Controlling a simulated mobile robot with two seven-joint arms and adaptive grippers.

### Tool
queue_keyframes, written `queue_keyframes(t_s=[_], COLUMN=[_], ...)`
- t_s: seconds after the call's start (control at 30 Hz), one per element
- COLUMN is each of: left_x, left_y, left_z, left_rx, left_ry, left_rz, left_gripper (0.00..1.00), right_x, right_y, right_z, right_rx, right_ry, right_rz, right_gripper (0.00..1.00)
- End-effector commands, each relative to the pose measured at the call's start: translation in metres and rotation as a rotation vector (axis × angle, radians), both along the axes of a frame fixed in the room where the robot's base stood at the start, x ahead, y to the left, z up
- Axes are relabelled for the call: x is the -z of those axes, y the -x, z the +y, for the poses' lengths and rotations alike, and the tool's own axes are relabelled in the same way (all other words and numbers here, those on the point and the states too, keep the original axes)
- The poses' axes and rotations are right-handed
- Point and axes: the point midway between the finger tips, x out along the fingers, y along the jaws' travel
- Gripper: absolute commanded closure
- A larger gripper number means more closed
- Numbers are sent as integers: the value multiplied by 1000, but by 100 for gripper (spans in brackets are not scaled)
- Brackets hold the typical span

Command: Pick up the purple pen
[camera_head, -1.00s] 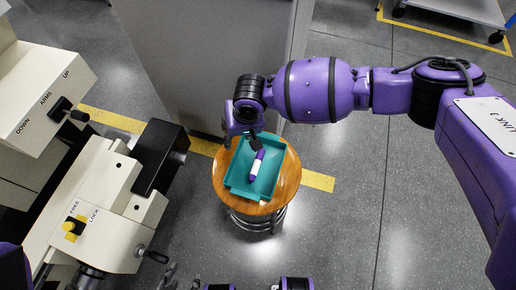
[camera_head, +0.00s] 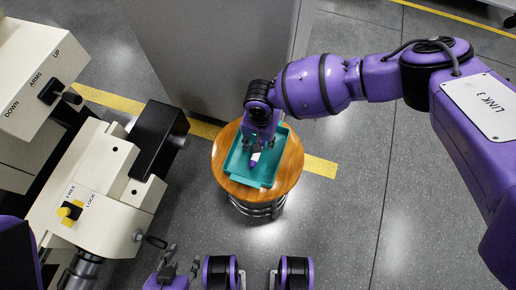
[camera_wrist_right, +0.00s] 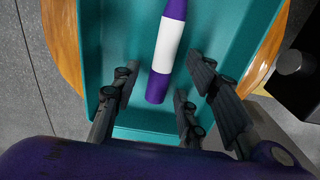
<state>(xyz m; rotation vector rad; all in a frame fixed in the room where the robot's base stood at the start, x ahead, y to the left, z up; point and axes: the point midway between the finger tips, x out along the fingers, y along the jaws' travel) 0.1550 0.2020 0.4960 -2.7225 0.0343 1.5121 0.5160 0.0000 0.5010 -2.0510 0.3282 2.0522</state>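The purple pen, with a white middle band, lies in the teal tray (camera_head: 267,179) on a round wooden stool. In the head view part of the pen (camera_head: 253,163) shows below my right gripper (camera_head: 258,145), which partly covers it. In the right wrist view the pen (camera_wrist_right: 168,48) lies on the tray floor, with the dark fingers of my right gripper (camera_wrist_right: 158,82) spread apart to its left and right. They are open and hold nothing. My left gripper (camera_head: 181,262) is at the bottom of the head view, away from the stool, with its fingers apart and empty.
The wooden stool top (camera_head: 290,166) surrounds the tray. A cream machine with levers (camera_head: 100,185) and a black block (camera_head: 158,135) stands on the left. A grey panel (camera_head: 220,60) rises behind the stool. The floor to the right is clear.

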Motion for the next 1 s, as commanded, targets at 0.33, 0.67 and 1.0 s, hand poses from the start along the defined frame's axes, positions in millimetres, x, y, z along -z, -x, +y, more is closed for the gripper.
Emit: queue_keyframes(t_s=[0.33,0.67,1.0], left_x=[0,0,-1], left_y=[-5,-4,2], left_z=[0,-1,1], left_rx=[0,-2,-5], left_ry=[2,2,-1], left_rz=[-8,-7,3], left_gripper=[60,60,60], right_x=[4,4,0], right_y=[0,0,-1], right_z=[1,0,0], right_rx=[-1,-1,-1], right_ry=[-2,-2,-2], right_rz=[-1,-1,-2], right_gripper=[67,99,99])
